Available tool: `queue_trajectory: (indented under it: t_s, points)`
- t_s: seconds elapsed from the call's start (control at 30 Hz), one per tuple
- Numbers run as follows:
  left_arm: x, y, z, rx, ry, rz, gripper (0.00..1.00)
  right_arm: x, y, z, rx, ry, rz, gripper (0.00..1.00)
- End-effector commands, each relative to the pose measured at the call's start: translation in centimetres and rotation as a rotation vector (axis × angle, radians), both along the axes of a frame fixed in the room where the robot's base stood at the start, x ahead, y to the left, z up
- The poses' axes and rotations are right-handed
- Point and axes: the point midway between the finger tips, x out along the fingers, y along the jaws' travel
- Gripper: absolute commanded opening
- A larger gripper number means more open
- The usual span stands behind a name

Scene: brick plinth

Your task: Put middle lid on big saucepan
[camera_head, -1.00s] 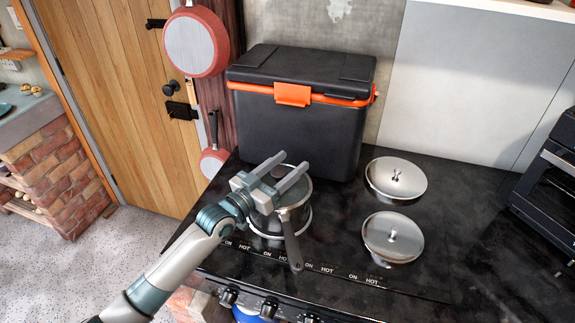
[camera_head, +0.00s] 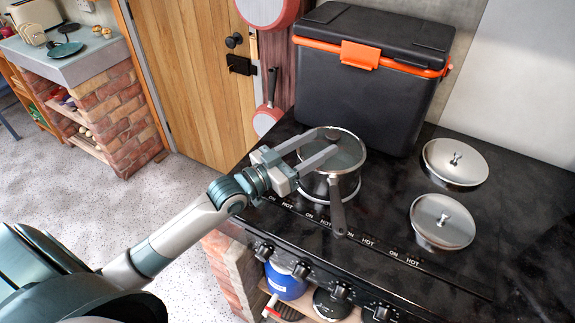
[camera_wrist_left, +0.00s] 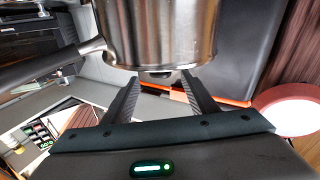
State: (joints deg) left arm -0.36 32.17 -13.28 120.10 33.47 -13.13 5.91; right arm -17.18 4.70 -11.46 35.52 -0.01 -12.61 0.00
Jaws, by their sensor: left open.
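A steel saucepan (camera_head: 345,188) with a dark handle stands on the black hob. A dark-topped lid (camera_head: 348,152) with a small knob sits on it and looks level. Two silver lids with knobs lie on the hob to its right, one farther back (camera_head: 470,172) and one nearer (camera_head: 432,232). My left gripper (camera_head: 326,141) is open and empty over the saucepan's left side, with the knob just beyond its fingertips. In the left wrist view the saucepan (camera_wrist_left: 160,35) is above the open fingers (camera_wrist_left: 160,82), and the knob shows between them. My right gripper is not in view.
A black cool box (camera_head: 370,85) with an orange band stands behind the saucepan. Red pans (camera_head: 268,120) hang on the left wall beside a wooden door. Knobs line the hob's front edge. The hob's right front is clear.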

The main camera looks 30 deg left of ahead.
Motion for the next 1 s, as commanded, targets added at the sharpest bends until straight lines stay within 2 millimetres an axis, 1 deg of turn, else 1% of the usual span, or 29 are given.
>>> queue_trajectory:
  t_s: [0.03,0.2,0.4,0.5,0.63,1.0]
  points:
    - [-1.0,0.6,-0.5,0.003,0.002,0.001,0.53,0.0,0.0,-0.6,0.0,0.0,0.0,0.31]
    - [-3.7,1.9,-0.8,0.002,0.002,0.001,0.53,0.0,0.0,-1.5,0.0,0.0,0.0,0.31]
    - [-6.0,3.1,-0.8,0.002,0.0,0.001,0.53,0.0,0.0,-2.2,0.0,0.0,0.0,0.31]
    - [-6.7,3.5,-0.8,0.001,0.0,0.0,0.53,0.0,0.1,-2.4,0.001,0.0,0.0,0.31]
    - [-7.1,3.7,-0.7,0.001,0.0,0.0,0.53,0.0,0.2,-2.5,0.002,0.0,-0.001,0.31]
    - [-7.2,3.8,-0.7,0.0,-0.001,0.0,0.53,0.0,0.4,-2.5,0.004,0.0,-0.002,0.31]
